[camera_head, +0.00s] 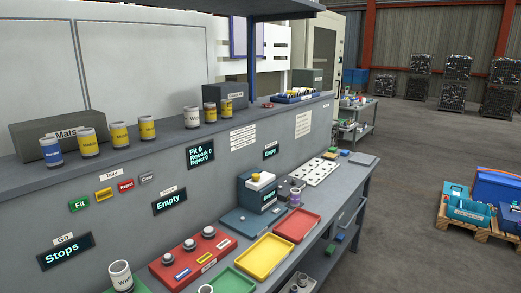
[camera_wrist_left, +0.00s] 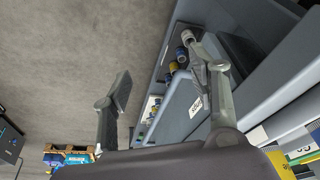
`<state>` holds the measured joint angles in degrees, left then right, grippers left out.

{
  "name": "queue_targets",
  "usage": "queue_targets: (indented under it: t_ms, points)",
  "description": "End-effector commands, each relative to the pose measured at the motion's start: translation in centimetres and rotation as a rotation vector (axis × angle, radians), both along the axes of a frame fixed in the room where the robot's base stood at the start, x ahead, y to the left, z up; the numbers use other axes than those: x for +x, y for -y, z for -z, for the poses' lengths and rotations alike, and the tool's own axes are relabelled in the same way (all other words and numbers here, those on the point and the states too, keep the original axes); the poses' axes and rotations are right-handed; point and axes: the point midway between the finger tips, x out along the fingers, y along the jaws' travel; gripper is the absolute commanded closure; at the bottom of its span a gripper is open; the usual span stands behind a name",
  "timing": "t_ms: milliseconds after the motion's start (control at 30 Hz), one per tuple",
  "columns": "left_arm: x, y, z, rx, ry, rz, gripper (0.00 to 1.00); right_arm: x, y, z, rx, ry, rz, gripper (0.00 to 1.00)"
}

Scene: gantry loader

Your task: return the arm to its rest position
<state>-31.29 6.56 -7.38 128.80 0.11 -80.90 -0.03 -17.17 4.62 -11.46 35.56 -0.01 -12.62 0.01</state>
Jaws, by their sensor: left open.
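My left gripper (camera_wrist_left: 158,85) shows in the left wrist view. Its two grey fingers are spread wide apart with nothing between them. Neither of my arms shows in the head view, and my right gripper is not in view.
Cans stand on the ledge above. Floor (camera_head: 400,150) between is clear.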

Motion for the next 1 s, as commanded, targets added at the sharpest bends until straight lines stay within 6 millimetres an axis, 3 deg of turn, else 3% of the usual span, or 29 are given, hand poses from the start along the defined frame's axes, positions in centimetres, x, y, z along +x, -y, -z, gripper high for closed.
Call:
queue_targets:
  t_ms: [267,467,600,800,1000]
  points:
    - [-0.4,0.1,11.8,0.004,-0.05,0.008,0.46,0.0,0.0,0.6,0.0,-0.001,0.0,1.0]
    - [-3.2,-0.2,21.2,0.009,-0.089,0.015,0.46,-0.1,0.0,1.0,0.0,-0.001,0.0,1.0]
    - [-6.4,-0.7,26.9,0.012,-0.116,0.022,0.46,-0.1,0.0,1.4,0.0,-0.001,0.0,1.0]
    - [-12.4,-1.7,33.4,0.018,-0.154,0.03,0.46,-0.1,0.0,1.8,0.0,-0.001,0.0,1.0]
    - [-17.5,-2.7,36.8,0.022,-0.18,0.037,0.46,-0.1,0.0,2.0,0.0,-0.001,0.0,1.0]
